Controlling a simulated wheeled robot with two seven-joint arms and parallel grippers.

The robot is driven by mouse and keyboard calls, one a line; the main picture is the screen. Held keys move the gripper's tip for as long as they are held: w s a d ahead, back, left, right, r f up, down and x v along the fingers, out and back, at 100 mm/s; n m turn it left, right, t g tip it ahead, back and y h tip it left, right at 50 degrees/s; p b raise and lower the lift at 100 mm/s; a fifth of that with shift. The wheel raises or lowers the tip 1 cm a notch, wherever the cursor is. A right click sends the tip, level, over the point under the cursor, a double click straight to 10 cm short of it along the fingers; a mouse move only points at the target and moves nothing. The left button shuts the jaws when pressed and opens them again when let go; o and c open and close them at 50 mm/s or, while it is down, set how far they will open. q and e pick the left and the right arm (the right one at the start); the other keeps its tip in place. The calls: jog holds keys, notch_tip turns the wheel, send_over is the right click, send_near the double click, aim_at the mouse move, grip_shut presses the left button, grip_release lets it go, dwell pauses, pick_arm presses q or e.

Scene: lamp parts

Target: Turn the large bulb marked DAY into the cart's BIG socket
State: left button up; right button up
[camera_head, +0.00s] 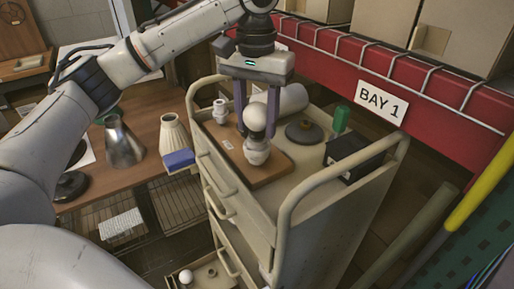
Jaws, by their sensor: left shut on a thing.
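My left gripper (257,122) points down over the cart (283,212), its two purple fingers on either side of a large white bulb (257,114), and is shut on it. The bulb is upright, right above a white socket (257,153) on a brown wooden board (272,169) on the cart top. How far the bulb's base sits in the socket I cannot tell. The DAY and BIG markings are not readable. A smaller white socket (220,111) stands at the board's back left. My right gripper is not in view.
A raised rail (318,178) edges the cart. A table (142,128) with lampshades stands left; red BAY 1 shelving stands behind.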

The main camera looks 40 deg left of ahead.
pick_arm(q)
jog(key=shift+o, duration=0.2)
jog(key=m, duration=0.4)
jog(key=shift+s+f, duration=0.1)
jog(key=shift+f, duration=0.2)
jog(key=shift+m, duration=0.7)
jog(key=shift+c, duration=0.2)
jog(key=m, duration=0.6)
jog(key=shift+a+f+m, duration=0.1)
jog(key=shift+m, duration=0.3)
jog(key=shift+m, duration=0.4)
jog(key=m, duration=0.4)
jog(key=shift+m, duration=1)
